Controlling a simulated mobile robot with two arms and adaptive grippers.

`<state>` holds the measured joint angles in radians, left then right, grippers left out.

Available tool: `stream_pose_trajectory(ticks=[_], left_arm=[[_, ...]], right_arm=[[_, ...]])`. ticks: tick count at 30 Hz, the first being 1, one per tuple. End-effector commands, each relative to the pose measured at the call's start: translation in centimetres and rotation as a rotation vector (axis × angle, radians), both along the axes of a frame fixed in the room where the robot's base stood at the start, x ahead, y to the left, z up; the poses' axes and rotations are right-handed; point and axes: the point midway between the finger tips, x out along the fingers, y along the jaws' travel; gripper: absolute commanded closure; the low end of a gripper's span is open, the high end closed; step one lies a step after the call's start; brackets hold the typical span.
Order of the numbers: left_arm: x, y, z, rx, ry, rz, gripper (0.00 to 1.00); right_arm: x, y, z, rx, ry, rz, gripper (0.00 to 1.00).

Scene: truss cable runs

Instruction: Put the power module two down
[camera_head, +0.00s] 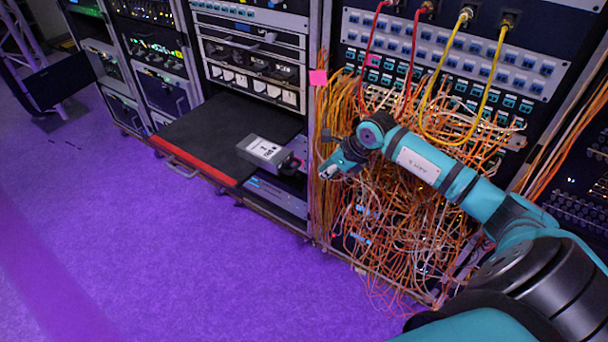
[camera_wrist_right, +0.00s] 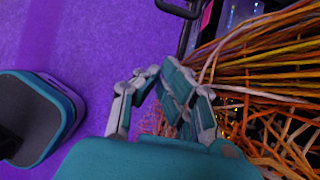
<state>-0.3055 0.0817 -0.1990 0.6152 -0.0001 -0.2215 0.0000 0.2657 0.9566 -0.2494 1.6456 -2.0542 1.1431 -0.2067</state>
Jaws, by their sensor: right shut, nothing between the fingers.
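The power module (camera_head: 264,152), a grey box with a pale label and a dark end with a red part, lies on a black pulled-out shelf (camera_head: 205,130) with a red front edge. It lies near the shelf's right end. My right gripper (camera_head: 326,171) is shut and empty, to the right of the module and apart from it, in front of the cables. Its closed fingers (camera_wrist_right: 160,74) show in the right wrist view, with nothing between them. The module does not show clearly there. My left gripper is not in view.
A dense tangle of orange cables (camera_head: 390,210) hangs from the rack right behind my right arm. Red and yellow cables (camera_head: 447,130) loop above it. Racks with more equipment (camera_head: 155,60) stand at the left. The purple floor (camera_head: 140,240) in front is clear.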

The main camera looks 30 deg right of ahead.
Motion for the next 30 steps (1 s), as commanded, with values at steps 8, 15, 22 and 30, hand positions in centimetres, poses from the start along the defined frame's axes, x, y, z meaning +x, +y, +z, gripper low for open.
stream_pose_trajectory(ticks=[8, 15, 22, 30], left_arm=[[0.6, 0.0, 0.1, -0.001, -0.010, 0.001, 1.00], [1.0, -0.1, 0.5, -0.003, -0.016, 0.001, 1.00], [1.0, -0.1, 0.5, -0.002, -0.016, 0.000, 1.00], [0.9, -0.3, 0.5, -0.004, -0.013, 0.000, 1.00]], right_arm=[[3.0, 1.4, -5.3, 0.008, 0.000, -0.003, 1.00], [6.0, 2.6, -5.4, 0.006, -0.001, -0.003, 1.00], [6.7, 2.9, -5.4, 0.003, -0.001, -0.001, 1.00], [6.7, 2.9, -5.4, 0.003, -0.001, -0.001, 1.00]])
